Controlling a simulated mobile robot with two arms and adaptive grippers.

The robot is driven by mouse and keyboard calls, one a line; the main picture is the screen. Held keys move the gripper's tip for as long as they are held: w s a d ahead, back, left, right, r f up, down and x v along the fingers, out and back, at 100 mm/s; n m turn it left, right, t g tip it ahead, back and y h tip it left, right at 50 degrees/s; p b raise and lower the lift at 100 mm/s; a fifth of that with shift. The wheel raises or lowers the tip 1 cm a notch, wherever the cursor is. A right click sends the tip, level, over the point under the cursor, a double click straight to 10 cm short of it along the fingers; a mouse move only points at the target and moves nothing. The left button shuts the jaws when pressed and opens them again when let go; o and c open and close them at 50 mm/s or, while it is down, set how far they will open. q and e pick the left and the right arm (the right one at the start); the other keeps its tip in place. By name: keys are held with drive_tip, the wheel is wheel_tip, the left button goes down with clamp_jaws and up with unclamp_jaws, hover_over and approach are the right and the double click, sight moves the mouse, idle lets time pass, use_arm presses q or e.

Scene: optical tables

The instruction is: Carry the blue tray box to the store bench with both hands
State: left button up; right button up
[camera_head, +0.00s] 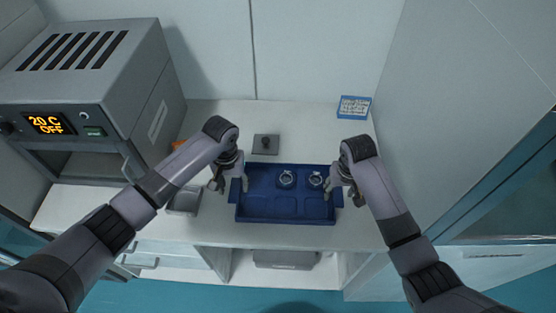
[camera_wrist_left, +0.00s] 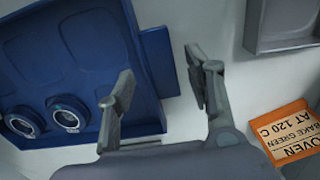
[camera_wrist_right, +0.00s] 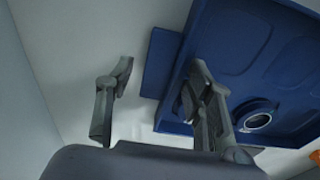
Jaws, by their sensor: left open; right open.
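The blue tray box (camera_head: 285,208) sits on the white bench, with a flat handle tab at each short end. Two round metal-rimmed parts sit in its back recesses, a left one (camera_head: 286,179) and a right one (camera_head: 315,179). My left gripper (camera_head: 228,185) is open at the tray's left end; in the left wrist view its fingers (camera_wrist_left: 160,92) are apart near the left handle tab (camera_wrist_left: 160,62). My right gripper (camera_head: 346,190) is open at the right end; in the right wrist view its fingers (camera_wrist_right: 160,85) are apart near the right tab (camera_wrist_right: 160,62). Neither holds the tray.
An oven (camera_head: 95,90) reading "20 C OFF" stands at the left. A grey plate with a knob (camera_head: 266,144) lies behind the tray. A grey bin (camera_head: 184,201) stands left of it. A blue label card (camera_head: 354,107) is at the back right. An orange oven card (camera_wrist_left: 292,135) lies nearby.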

drive_tip(key=shift+r, duration=0.2)
use_arm(q)
wheel_tip(320, 180, up, 10)
drive_tip(key=shift+r, duration=0.25)
use_arm(e)
wheel_tip(320, 180, up, 12)
drive_tip(key=s, duration=0.1)
drive_tip(key=shift+s+f, duration=0.25)
